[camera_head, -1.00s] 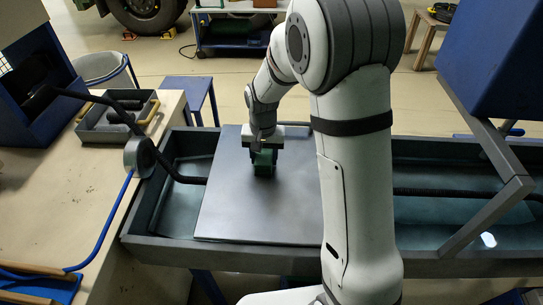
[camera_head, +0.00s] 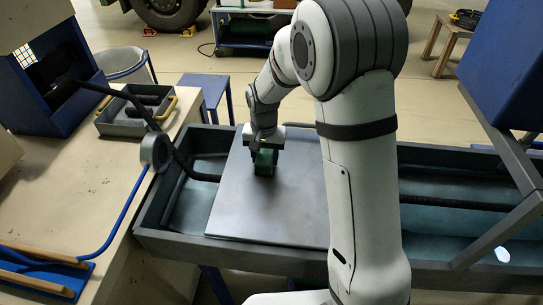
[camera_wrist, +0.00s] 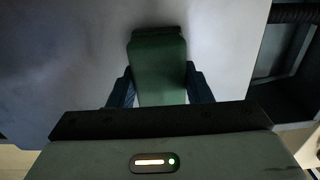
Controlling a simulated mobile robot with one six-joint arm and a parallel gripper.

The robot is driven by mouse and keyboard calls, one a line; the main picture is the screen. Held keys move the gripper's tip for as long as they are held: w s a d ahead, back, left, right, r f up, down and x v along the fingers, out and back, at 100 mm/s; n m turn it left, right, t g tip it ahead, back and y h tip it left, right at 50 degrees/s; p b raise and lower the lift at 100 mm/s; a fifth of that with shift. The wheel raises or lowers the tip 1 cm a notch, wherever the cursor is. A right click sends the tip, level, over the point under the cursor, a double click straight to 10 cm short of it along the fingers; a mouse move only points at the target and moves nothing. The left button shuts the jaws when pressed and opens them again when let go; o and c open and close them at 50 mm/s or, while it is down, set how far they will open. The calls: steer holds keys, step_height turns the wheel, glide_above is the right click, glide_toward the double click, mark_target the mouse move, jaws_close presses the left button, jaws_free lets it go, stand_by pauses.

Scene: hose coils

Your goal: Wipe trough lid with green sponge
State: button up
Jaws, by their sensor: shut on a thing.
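The trough lid (camera_head: 268,212) is a flat grey panel lying across the left part of the long grey trough (camera_head: 175,240). It also fills most of the wrist view (camera_wrist: 60,60). The green sponge (camera_head: 264,162) is at the far half of the lid, seemingly against its surface; I cannot tell whether it touches. In the wrist view the sponge (camera_wrist: 158,70) stands out between the two dark fingers. My gripper (camera_head: 264,150) is shut on the sponge from above. My arm hides the lid's right part.
A black hose (camera_head: 430,200) runs along the trough and rises at its left end to a grey round fitting (camera_head: 155,152). A grey tray (camera_head: 135,115) sits on the left bench. Blue-grey struts (camera_head: 500,235) cross the trough's right end.

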steer(key=shift+w+a, duration=0.15)
steer(key=shift+a, duration=0.85)
steer(key=shift+r+p, duration=2.35)
steer(key=shift+r, duration=1.2)
